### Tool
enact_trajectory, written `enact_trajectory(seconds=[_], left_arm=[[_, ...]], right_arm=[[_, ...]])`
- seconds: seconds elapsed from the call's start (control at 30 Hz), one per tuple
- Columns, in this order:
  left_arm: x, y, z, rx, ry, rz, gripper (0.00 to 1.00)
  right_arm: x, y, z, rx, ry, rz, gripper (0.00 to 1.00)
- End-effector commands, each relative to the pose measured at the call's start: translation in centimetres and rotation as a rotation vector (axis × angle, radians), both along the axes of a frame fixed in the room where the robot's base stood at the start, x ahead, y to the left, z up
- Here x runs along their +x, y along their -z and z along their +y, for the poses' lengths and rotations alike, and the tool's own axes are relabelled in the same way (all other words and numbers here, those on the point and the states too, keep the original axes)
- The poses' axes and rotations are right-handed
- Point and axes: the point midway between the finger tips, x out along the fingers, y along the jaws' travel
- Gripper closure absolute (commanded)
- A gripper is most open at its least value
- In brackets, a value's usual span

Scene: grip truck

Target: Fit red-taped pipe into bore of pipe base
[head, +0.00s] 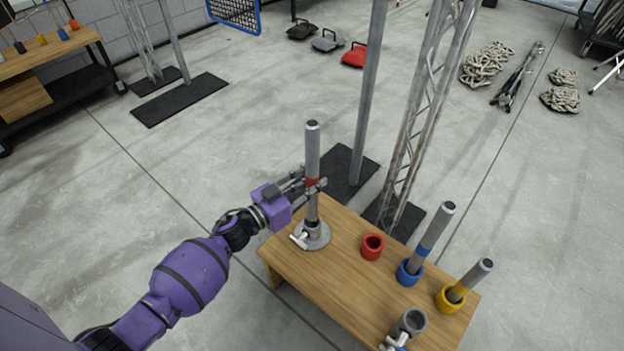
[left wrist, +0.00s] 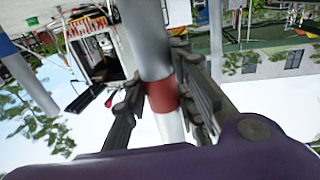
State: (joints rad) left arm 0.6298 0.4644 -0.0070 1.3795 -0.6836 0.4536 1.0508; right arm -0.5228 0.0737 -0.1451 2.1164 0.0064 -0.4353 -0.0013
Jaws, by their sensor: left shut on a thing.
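The red-taped pipe (head: 312,150) stands upright over the left part of the wooden table in the head view. My left gripper (head: 316,185) is shut on it at the red tape band. The left wrist view also shows the pipe (left wrist: 150,40), with the red band between the fingers of my left gripper (left wrist: 165,98). A grey pipe base (head: 315,238) with a white-handled clamp stands on the table directly under the pipe. The pipe's lower end meets the base's collar; how deep it sits in the bore I cannot tell. My right gripper is not in view.
On the wooden table (head: 340,272) stand an empty red ring holder (head: 372,246), a blue holder (head: 409,272) and a yellow holder (head: 450,298), the last two with leaning pipes. Another grey base (head: 408,324) is at the front edge. Tall metal posts rise behind the table.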

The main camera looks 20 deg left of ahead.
Motion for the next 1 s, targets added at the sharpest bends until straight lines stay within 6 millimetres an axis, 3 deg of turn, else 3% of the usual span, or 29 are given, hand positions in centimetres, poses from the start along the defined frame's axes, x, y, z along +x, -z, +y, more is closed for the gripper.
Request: enact_trajectory(seconds=[1.0], left_arm=[[0.0,2.8,0.0,0.0,0.0,-0.001,1.0]], right_arm=[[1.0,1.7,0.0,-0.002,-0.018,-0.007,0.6]])
